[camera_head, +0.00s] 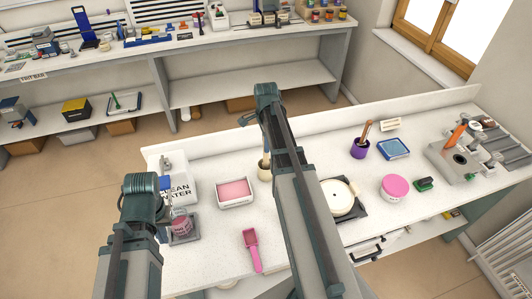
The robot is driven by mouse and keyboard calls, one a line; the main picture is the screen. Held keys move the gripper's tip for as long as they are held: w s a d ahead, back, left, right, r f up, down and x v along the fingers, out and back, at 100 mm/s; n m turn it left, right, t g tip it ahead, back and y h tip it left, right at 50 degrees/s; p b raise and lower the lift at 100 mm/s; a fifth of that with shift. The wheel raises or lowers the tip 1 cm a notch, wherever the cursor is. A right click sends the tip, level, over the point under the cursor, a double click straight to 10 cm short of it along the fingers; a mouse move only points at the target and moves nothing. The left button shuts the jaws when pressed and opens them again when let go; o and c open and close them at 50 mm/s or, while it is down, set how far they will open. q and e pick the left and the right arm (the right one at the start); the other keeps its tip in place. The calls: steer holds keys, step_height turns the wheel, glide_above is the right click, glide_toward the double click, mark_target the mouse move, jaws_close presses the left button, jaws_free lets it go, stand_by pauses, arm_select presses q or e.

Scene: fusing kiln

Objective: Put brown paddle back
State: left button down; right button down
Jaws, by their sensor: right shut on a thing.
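My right gripper (265,143) is mostly hidden behind its own wrist and forearm at the centre. It is shut on a thin brown piece (266,158), which seems to be the brown paddle. Its lower end is at a cream cup (264,172); I cannot tell if it is inside the cup or just above it. A purple cup (359,150) at the right holds another brown stick (367,130). My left gripper (168,207) hangs near a pink jar (181,226) at the left; its fingers are too hidden to judge.
A white water tub (179,187), a tray with a pink slab (235,192) and a pink scoop (251,248) lie at the left. A round white pot (340,198), pink tub (394,187), blue tray (394,148) and grey machine (455,160) stand at the right.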

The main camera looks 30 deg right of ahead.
mark_target(266, 162)
steer(key=shift+f+b, duration=1.15)
steer(key=shift+f, duration=0.45)
steer(key=shift+f, duration=0.15)
steer(key=c, duration=0.9)
jaws_free()
step_height(266, 162, up, 13)
steer(key=p, duration=1.2)
steer(key=shift+f, duration=0.2)
